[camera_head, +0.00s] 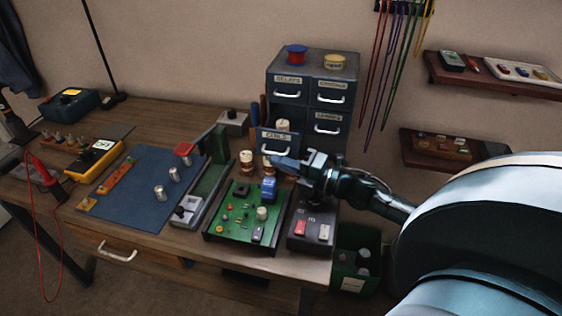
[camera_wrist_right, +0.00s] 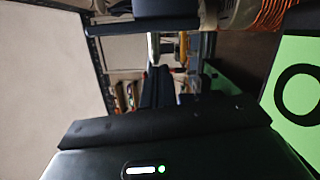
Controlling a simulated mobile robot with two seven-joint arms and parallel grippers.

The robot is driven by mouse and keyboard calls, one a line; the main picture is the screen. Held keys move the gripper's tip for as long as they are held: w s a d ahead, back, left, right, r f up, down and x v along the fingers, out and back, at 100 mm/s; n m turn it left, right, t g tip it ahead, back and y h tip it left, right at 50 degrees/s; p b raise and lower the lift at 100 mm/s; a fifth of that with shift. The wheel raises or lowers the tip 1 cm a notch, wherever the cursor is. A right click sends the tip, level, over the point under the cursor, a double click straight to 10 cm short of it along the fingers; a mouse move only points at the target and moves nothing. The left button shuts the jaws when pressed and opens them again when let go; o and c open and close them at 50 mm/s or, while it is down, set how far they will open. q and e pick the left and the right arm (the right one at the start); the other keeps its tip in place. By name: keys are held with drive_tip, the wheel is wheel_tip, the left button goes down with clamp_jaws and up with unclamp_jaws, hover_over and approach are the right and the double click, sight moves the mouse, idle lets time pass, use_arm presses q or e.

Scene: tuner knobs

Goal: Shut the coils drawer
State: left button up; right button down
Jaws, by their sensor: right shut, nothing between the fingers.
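The coils drawer (camera_head: 277,142) sticks out of the dark blue drawer cabinet (camera_head: 352,68) in the head view, its labelled front facing me. A pale round item (camera_head: 283,125) shows in it. My right gripper (camera_head: 271,162) comes in from the right, shut and empty, its fingers pointing left just below and in front of the drawer front. I cannot tell whether it touches the drawer. In the right wrist view, a copper-coloured coil (camera_wrist_right: 266,14) shows at the top right, and the dark gripper body fills the bottom. My left gripper is not in view.
Below my gripper lie a green circuit board (camera_head: 238,212) and a dark switch box (camera_head: 312,228). Wound coils (camera_head: 246,162) stand left of the gripper. A green bin (camera_head: 352,262) is at the table's right end. The blue mat (camera_head: 140,185) has bare room.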

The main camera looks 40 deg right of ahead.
sight(270, 146)
drive_tip(key=shift+w, duration=0.1)
drive_tip(key=w+d+b, duration=0.2)
drive_tip(key=d, duration=0.1)
drive_tip(key=shift+w+f, duration=0.1)
drive_tip(key=shift+w, duration=0.25)
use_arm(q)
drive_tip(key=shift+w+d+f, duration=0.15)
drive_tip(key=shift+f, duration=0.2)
use_arm(e)
drive_tip(key=shift+s+d, duration=0.1)
